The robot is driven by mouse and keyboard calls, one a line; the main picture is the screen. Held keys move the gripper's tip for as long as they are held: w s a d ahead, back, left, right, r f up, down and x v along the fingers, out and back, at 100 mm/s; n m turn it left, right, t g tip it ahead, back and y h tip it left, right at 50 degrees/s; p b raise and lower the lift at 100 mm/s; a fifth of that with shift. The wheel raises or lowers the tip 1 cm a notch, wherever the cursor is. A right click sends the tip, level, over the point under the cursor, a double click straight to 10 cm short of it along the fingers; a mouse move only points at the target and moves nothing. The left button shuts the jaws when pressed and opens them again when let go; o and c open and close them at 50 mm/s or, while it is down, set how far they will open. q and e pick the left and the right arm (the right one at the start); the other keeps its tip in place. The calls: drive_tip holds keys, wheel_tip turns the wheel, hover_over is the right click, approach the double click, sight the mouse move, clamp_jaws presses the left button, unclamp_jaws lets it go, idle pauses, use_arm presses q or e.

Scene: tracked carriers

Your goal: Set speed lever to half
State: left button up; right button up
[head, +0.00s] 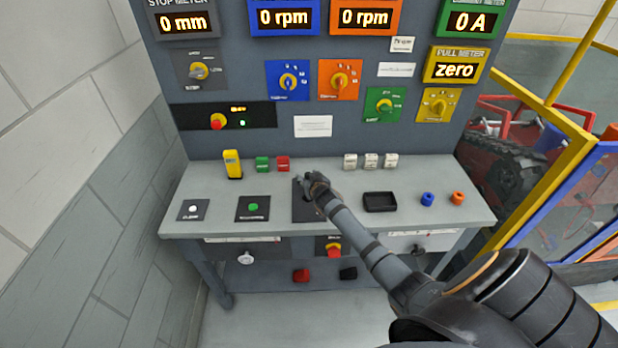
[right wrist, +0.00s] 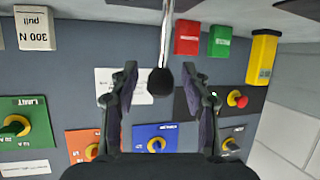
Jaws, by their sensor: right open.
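The speed lever shows in the right wrist view as a thin metal rod with a black ball knob (right wrist: 160,83). In the head view my right gripper (head: 314,184) covers the lever, and only part of its dark base plate (head: 300,213) shows on the middle of the desk. My right gripper (right wrist: 160,70) is open, with one finger on each side of the knob. A gap shows between the knob and each finger. Whether the knob is as deep as the fingertips is hard to tell. My left gripper is out of view.

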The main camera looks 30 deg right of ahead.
drive_tip(key=v, duration=1.2)
